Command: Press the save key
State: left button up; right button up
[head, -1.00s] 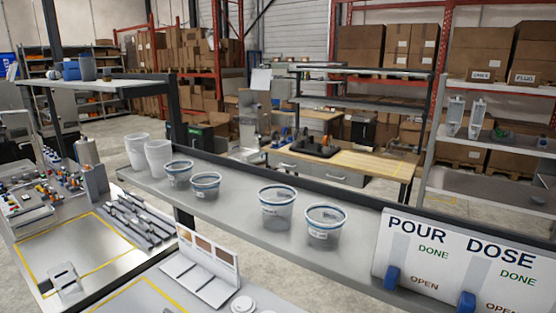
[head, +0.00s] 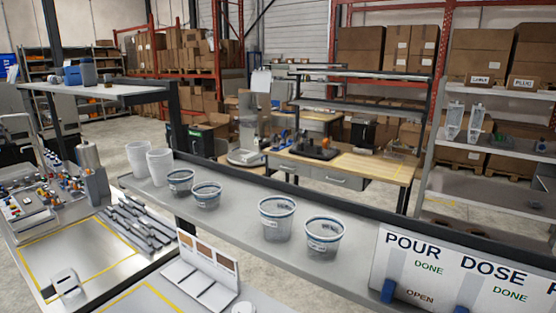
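I cannot make out a key marked save in the head view. A small grey device with a slanted light top (head: 66,284) stands on the yellow-outlined mat at the lower left; its markings are too small to read. A light panel unit with small red parts (head: 25,208) sits at the left edge, also unreadable. A board marked POUR and DOSE (head: 450,268) stands at the lower right with blue sliders, partly cut off by the frame. Neither of my grippers is in view.
Clear tubs (head: 277,220) and white cups (head: 160,166) stand along a grey ledge (head: 240,222). A white stand with brown swatches (head: 208,266) is at the lower middle. Silver rails (head: 138,226) lie on the left bench. Warehouse racks with boxes fill the background.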

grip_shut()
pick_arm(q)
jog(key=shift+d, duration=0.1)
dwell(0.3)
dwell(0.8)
